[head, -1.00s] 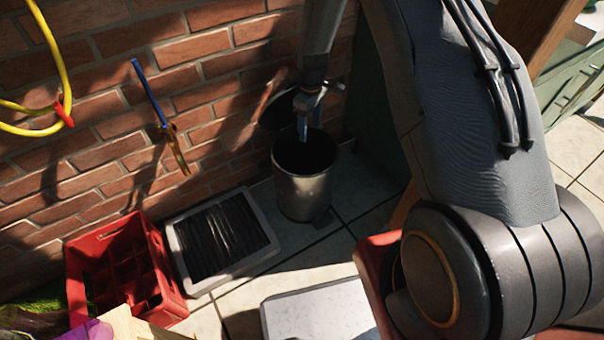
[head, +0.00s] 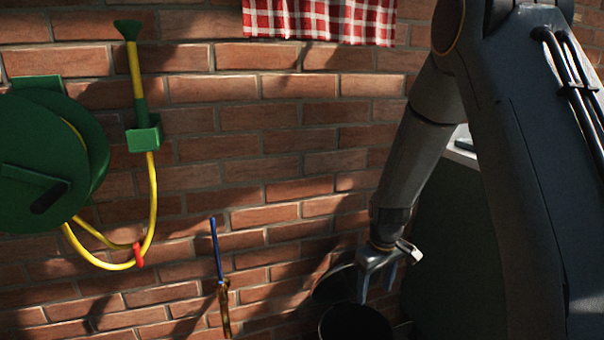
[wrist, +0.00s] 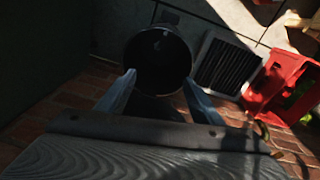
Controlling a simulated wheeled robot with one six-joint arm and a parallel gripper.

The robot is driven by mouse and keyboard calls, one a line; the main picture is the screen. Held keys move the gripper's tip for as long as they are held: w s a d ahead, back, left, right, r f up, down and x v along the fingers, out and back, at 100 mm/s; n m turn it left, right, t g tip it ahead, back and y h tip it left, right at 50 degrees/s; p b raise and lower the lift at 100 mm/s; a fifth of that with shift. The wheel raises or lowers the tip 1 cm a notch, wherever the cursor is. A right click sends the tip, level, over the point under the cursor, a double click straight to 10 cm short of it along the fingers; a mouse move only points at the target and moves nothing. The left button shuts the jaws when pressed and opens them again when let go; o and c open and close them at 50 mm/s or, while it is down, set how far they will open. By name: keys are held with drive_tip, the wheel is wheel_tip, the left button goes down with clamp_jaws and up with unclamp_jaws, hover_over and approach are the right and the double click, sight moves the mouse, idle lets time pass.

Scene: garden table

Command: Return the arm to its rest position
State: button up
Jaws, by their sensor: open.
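My gripper (head: 378,283) hangs at the end of my arm, pointing down just above the open bin (head: 355,323) by the brick wall. In the wrist view its two fingers (wrist: 158,92) stand apart with nothing between them. The dark round mouth of the bin (wrist: 158,62) shows beyond the fingertips. The bin's inside is too dark to make out. In the head view the lower part of the bin is cut off by the picture's edge.
A green hose reel (head: 45,160) with a yellow hose hangs on the wall at left. A blue-handled tool (head: 217,255) hangs nearer the bin. A checked cloth (head: 320,18) hangs above. The wrist view shows a dark grate (wrist: 225,65) and a red crate (wrist: 278,88) beside the bin.

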drive_tip(key=s+r+m+t, duration=0.1)
drive_tip(key=s+r+m, duration=0.2)
drive_tip(key=s+r, duration=0.45)
drive_tip(key=s+r+m+t, duration=0.15)
drive_tip(key=s+r, duration=0.25)
drive_tip(key=s, duration=0.6)
drive_tip(key=s+a+r+n+g, duration=0.2)
drive_tip(key=s+a+r+g, duration=0.2)
drive_tip(key=s+a+r, duration=0.55)
drive_tip(key=s+d+r+m+p, duration=0.2)
drive_tip(key=d+r+p, duration=0.6)
drive_tip(key=p, duration=1)
drive_tip(key=shift+d+m, duration=0.55)
drive_tip(key=shift+d, duration=0.05)
drive_tip(key=shift+t, duration=0.25)
